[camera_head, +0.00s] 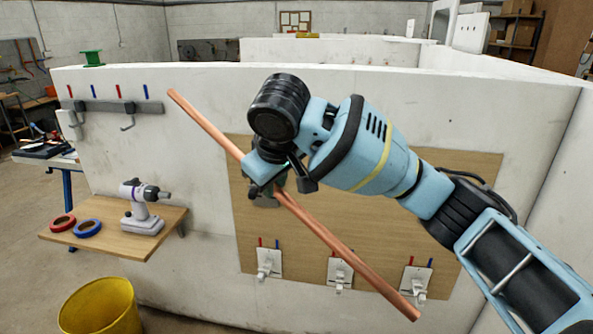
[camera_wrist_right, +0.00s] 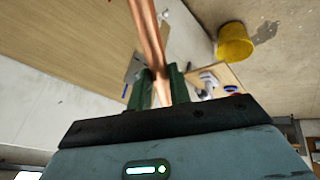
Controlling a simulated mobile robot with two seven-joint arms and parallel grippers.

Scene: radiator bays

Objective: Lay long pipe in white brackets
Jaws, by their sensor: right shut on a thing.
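A long copper pipe (camera_head: 330,237) slants from upper left to lower right in the head view, in front of the wall board. My right gripper (camera_head: 279,187) is shut on it near its middle. In the right wrist view the pipe (camera_wrist_right: 148,38) runs up between the green fingers (camera_wrist_right: 161,88). Three white brackets sit along the lower board: left (camera_head: 268,264), middle (camera_head: 339,273) and right (camera_head: 415,282). The pipe passes across the view near the middle and right ones, apparently apart from the wall. My left gripper is not in view.
A wooden shelf (camera_head: 110,240) at left holds a drill (camera_head: 142,206), a red tape roll (camera_head: 62,222) and a blue tape roll (camera_head: 87,228). A yellow bucket (camera_head: 100,308) stands below. A grey hook rail (camera_head: 110,106) is on the white wall.

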